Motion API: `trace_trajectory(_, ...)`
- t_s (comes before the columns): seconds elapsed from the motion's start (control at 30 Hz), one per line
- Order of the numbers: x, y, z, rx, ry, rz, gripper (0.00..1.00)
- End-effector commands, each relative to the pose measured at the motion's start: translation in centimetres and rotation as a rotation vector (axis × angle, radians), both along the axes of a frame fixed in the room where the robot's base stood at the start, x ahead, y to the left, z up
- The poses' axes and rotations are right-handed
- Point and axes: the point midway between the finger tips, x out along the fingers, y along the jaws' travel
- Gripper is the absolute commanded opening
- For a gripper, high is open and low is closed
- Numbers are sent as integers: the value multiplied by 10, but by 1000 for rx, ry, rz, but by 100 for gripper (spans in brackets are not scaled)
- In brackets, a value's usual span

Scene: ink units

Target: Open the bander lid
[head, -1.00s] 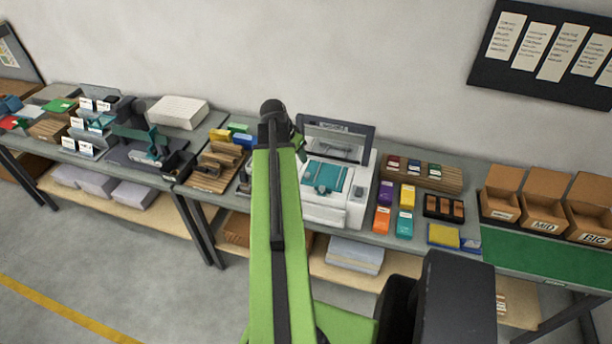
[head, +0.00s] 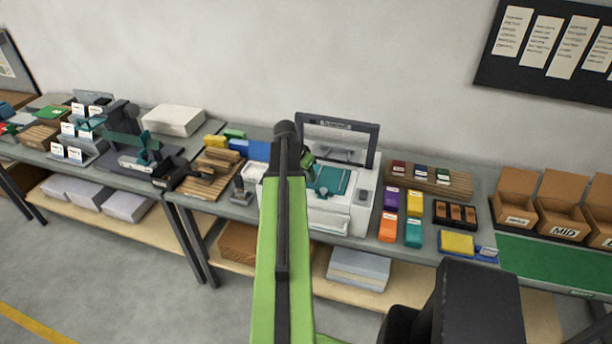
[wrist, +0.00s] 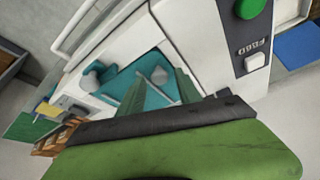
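The bander is a white machine (head: 350,218) on the bench, with a teal bed (head: 335,182) inside. Its lid (head: 340,138), a clear panel in a dark frame, stands upright at the back of the machine. My green arm reaches up in front of the bander and hides its left part. My gripper (head: 308,160) is over the bander's left side, in front of the lid's lower left, mostly hidden by my arm. The wrist view shows the teal bed (wrist: 155,70) close ahead and a green button (wrist: 250,8) on the white body.
Purple, yellow, orange and teal boxes (head: 402,215) sit right of the bander. A wooden rack (head: 430,180) is behind them. Cardboard boxes (head: 560,205) stand farther right by a green mat (head: 550,262). Wooden trays (head: 212,172) lie to the left.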

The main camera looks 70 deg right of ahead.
Motion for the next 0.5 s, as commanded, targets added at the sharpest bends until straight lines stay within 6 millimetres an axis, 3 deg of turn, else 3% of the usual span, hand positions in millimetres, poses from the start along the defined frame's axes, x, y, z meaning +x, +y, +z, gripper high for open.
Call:
trace_trajectory(0.03, 0, 0, 0, 0, 0, 0, 32)
trace_trajectory(0.3, 0, 0, 0, 0, 0, 1, 0)
trace_trajectory(0.5, 1, 0, 0, 0, 0, 1, 0)
